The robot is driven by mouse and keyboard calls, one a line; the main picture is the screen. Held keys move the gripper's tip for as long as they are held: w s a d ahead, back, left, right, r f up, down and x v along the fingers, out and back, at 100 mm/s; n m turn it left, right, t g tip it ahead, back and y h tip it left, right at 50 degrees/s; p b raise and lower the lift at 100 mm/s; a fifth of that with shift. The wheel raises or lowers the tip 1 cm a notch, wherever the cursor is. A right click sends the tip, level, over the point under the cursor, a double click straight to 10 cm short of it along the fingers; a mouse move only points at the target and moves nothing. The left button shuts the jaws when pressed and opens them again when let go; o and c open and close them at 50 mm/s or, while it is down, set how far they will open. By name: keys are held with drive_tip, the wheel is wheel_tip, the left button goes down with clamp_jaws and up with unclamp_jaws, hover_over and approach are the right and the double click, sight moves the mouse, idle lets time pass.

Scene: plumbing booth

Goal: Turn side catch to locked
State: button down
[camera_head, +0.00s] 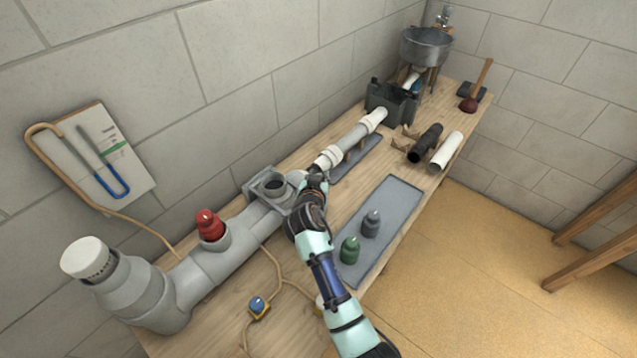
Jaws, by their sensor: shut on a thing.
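My gripper (316,179) is at the joint between the grey pipe body (256,217) and the pipe with white collars (328,157). It is shut on a small part there, which I take to be the side catch. The fingers and wrist cover that part, so its angle and whether it is locked cannot be seen. A grey square-flanged fitting (262,192) with an open top sits just left of the gripper.
A red plug (209,225) stands in the pipe, left of my arm. A grey tray (393,201) holds a green plug (350,250) and a grey plug (371,223). A blue-topped yellow box (258,307) with a cord lies in front. Black and white tubes (447,152) lie right.

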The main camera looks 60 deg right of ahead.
drive_tip(key=shift+f+m+g+h+b, duration=0.15)
drive_tip(key=shift+m+g+h+b, duration=0.15)
drive_tip(key=shift+m+g+b, duration=1.8)
drive_tip(key=shift+n+b, duration=0.3)
drive_tip(key=shift+b, duration=0.2)
drive_tip(key=c, duration=0.8)
unclamp_jaws()
drive_tip(key=shift+c, duration=0.2)
drive_tip(key=shift+a, duration=0.1)
drive_tip(key=v, duration=1.2)
